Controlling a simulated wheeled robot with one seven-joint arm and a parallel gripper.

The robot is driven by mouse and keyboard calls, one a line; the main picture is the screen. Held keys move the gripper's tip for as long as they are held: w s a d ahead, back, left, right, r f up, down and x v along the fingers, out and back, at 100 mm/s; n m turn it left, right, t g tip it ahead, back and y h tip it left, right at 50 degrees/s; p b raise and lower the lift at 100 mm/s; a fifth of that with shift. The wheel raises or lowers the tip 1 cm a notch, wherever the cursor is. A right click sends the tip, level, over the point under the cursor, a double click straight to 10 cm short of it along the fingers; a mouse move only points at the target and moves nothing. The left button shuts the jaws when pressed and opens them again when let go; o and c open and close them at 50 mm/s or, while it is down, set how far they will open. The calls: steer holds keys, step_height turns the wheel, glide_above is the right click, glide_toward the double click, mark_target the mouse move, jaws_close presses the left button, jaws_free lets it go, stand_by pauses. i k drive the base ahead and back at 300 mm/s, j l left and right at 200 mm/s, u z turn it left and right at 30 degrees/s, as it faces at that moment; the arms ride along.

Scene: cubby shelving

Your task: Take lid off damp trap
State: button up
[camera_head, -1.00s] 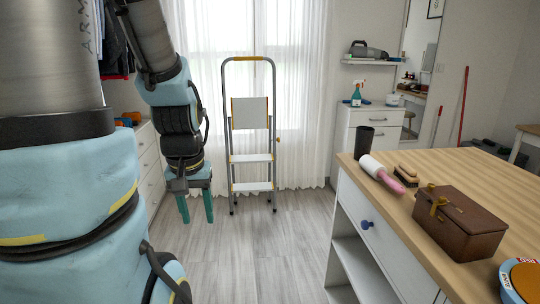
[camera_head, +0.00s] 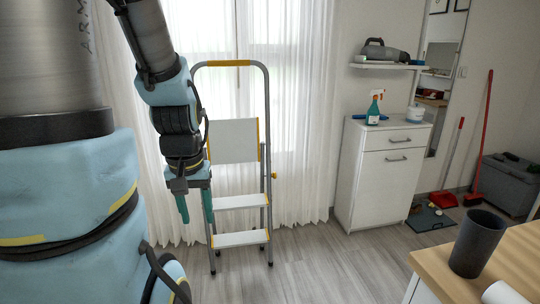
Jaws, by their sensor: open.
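A small white tub (camera_head: 416,113) stands on top of the white cabinet (camera_head: 357,175), near its right end. It looks like the damp trap, but it is too small to tell its lid apart. My gripper (camera_head: 195,206) hangs down at the left with its two teal fingers spread and nothing between them. It is in front of the step ladder's left side, well to the left of the tub and apart from it.
The step ladder (camera_head: 238,202) stands before the curtains. A spray bottle (camera_head: 375,108) shares the cabinet top. A wooden worktop with a dark cup (camera_head: 477,244) is at the lower right. A red broom (camera_head: 483,130) and a grey bin (camera_head: 509,184) are at the right. Floor between ladder and worktop is clear.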

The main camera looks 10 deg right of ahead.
mark_target(416, 108)
steer(key=i+l+z, duration=0.15)
steer(key=i+z, duration=0.6)
steer(key=i, duration=0.2)
steer(key=i+j+z, duration=0.2)
steer(key=i+z, duration=0.2)
steer(key=i+j+z, duration=0.4)
steer(key=i+l+z, duration=0.3)
steer(key=i+z, duration=0.15)
steer(key=i, duration=0.2)
steer(key=i+l+z, duration=0.1)
steer(key=i+z, duration=0.35)
steer(key=i, duration=0.2)
steer(key=i+j+z, duration=0.15)
steer(key=i+z, duration=0.3)
steer(key=i, duration=0.2)
steer(key=i+z, duration=0.1)
steer(key=i, duration=0.9)
steer(key=i+j+z, duration=0.1)
steer(key=i, duration=1.5)
steer(key=i+l+u, duration=0.1)
steer(key=i, duration=0.55)
steer(key=u, duration=1.95)
